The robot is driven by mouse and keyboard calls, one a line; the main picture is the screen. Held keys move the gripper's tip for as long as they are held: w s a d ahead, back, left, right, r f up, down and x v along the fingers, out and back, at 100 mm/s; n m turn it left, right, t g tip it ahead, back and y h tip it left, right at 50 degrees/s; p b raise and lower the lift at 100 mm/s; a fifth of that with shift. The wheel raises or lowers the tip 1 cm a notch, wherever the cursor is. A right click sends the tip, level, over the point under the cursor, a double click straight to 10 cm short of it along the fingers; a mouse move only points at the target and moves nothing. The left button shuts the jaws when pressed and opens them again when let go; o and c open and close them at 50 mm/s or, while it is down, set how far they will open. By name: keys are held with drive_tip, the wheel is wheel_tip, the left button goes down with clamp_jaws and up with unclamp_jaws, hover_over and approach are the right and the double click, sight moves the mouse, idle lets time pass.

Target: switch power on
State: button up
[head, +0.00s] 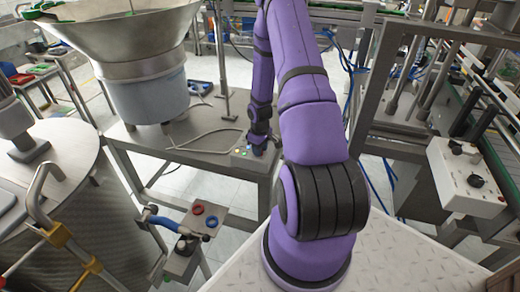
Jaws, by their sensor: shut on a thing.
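A small grey control box (240,155) with several small coloured buttons or lamps sits at the right end of the grey bench, right of the feeder bowl. My gripper (257,147) is down at this box, at its right side, at the end of my purple arm. It is shut on a switch on the box. The switch itself is hidden behind the fingers, so its position cannot be read.
A big metal feeder bowl (115,35) stands on the left of the bench (150,140). A pale control box (465,180) with a black knob is mounted at right. A small stand (205,212) with red and blue rings is in front. A metal drum (60,200) is at left.

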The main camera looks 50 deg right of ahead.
drive_tip(key=shift+m, duration=1.1)
drive_tip(key=o, duration=0.9)
wheel_tip(320, 180, up, 11)
drive_tip(key=shift+f, duration=0.1)
idle(0.3)
